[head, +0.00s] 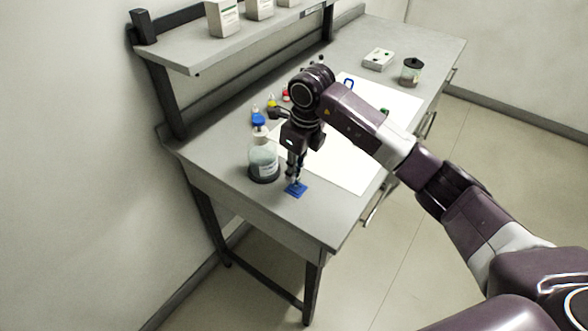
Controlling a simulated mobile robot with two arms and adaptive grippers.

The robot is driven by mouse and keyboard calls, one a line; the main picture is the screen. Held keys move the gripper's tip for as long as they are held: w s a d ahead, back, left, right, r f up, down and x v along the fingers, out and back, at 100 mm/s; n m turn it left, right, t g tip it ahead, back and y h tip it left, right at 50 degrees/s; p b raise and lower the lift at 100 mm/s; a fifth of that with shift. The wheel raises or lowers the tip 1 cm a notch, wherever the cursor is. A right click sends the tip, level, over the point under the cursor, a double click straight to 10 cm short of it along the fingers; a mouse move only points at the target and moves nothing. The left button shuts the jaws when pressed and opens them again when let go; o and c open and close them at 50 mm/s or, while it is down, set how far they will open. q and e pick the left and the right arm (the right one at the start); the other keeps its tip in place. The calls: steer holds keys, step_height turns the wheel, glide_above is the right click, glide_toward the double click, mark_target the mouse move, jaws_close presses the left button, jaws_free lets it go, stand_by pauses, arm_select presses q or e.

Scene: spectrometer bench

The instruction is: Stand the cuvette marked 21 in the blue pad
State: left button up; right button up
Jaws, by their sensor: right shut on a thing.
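The blue pad (296,189) lies flat near the front left corner of the bench. My right gripper (296,178) points down directly over the pad. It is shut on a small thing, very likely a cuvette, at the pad. The cuvette is too small and too covered by the fingers for me to read a mark or tell whether its foot touches the pad. My left gripper does not show.
A jar with a dark base (263,163) stands just left of the pad, close to my right gripper. A white sheet (345,160) covers the middle of the bench. A shelf (240,45) with boxes runs along the back. A dark-lidded jar (411,72) and a pale box (378,59) stand at the far end.

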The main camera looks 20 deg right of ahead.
steer(key=shift+f, duration=0.15)
steer(key=o, duration=0.8)
steer(key=shift+o, duration=0.2)
step_height(320, 180, up, 12)
steer(key=s+d, duration=0.1)
steer(key=shift+s, duration=0.2)
steer(key=shift+d+f, duration=0.1)
